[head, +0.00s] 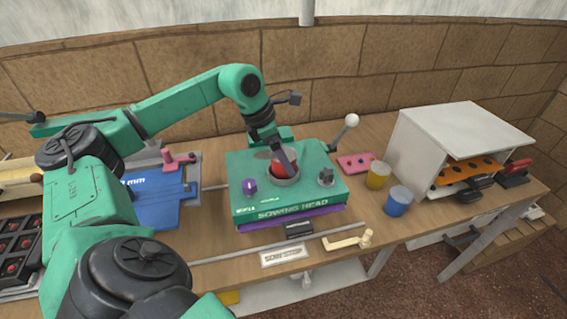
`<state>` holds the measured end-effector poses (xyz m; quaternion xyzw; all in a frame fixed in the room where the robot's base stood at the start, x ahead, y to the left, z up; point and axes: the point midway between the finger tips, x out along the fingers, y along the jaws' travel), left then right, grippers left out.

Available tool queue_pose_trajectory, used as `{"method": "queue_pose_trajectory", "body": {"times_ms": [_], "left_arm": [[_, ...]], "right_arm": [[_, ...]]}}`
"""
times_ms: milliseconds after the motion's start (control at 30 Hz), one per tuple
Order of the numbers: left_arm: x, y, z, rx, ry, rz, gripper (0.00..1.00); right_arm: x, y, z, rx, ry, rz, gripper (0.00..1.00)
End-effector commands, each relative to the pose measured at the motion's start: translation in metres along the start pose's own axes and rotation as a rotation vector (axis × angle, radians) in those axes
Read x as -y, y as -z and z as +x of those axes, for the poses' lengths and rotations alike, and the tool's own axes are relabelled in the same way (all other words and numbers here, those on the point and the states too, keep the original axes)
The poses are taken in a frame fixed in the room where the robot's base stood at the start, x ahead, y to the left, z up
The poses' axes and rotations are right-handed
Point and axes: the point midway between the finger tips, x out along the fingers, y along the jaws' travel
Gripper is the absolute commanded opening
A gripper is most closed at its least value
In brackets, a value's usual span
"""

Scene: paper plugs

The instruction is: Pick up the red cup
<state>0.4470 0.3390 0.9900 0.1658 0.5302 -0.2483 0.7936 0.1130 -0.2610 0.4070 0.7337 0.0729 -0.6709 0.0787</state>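The red cup (278,164) sits at the round grey ring (284,181) on top of the green sowing head (245,208), and its lower part is hidden in the ring. My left gripper (287,166) reaches down from above to the cup, and its fingers cover part of the cup. I cannot tell whether the fingers are closed on the cup's wall or only beside it. My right gripper is not in view.
A yellow cup (378,176) and a blue cup (398,202) stand to the right of the sowing head. A white-topped box (458,135) stands further right. A cream handle (350,242) lies in front.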

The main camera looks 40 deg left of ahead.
Motion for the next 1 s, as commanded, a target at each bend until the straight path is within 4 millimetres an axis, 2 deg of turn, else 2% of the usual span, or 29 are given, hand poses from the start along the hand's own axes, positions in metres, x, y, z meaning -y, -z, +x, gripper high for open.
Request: {"method": "queue_pose_trajectory", "body": {"times_ms": [33, 100, 167, 467, 633, 767, 900, 1000], "left_arm": [[0.000, 0.000, 0.000, 0.000, 0.000, 0.000, 0.69], [0.000, 0.000, 0.000, 0.000, 0.000, 0.000, 0.43], [0.000, 0.000, 0.000, 0.000, 0.000, 0.000, 0.23], [0.000, -0.002, -0.004, 0.001, 0.000, 0.000, 0.23], [0.000, -0.011, -0.024, 0.005, -0.001, 0.002, 0.23], [0.000, -0.027, -0.061, 0.010, 0.000, 0.002, 0.23], [0.000, -0.051, -0.116, 0.012, 0.000, 0.004, 0.23], [0.001, -0.064, -0.148, 0.011, 0.000, 0.003, 0.23]], "right_arm": [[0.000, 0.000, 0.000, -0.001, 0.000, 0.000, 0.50], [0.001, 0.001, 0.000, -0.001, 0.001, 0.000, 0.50], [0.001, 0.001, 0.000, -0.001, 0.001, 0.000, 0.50], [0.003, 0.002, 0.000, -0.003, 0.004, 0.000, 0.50], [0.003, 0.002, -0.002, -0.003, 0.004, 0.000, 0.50], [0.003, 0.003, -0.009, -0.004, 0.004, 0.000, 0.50], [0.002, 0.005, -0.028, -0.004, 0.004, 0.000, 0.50], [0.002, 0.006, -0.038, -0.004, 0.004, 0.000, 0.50]]}}
